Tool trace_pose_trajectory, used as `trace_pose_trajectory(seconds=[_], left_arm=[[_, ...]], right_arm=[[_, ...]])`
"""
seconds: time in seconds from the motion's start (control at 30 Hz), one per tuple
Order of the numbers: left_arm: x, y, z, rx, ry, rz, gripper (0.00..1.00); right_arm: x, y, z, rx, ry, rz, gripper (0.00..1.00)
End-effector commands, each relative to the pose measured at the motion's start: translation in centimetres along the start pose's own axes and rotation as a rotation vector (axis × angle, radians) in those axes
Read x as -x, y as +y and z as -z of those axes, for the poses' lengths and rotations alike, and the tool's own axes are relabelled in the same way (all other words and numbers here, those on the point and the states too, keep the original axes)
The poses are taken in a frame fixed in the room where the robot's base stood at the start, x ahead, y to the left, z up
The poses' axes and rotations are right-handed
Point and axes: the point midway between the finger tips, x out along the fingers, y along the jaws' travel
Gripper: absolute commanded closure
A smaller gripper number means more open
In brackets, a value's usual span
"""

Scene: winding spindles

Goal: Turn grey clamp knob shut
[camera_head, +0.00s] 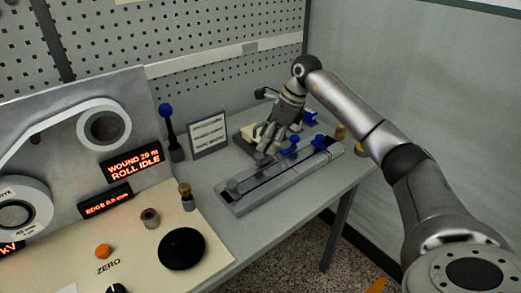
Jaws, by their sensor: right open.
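A long grey rail fixture (283,180) lies on the table, with a dark slot along it. A grey knob (232,186) stands at its near left end. Blue knobs (320,142) sit towards its far right end. My right gripper (265,148) reaches in from the right and points down over the back edge of the fixture, fingers apart. It is to the right of and behind the grey knob, apart from it. Whatever is directly under the fingers is partly hidden. My left gripper is not in view.
A winding machine with lit displays (132,162) and a black round knob (182,249) fills the left. A small sign (208,135) and a blue-topped post (167,112) stand at the back. The table's front right is bare.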

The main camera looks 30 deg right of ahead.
Motion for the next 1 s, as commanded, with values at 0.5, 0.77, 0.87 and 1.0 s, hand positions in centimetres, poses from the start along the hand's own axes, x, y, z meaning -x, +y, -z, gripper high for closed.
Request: trace_pose_trajectory(seconds=[0.5, 0.77, 0.87, 1.0], left_arm=[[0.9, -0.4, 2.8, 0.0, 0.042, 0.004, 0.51], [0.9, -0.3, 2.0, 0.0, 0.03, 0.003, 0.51], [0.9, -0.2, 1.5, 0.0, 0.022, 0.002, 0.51], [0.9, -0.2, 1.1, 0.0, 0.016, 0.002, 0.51]], right_arm=[[-5.6, 0.0, 0.0, -0.001, -0.002, 0.001, 0.49], [-5.6, 0.0, 0.0, 0.0, -0.002, 0.001, 0.57], [-5.6, 0.0, 0.0, 0.0, -0.002, 0.001, 0.7], [-5.5, 0.0, 0.0, 0.0, -0.002, 0.001, 0.88]])
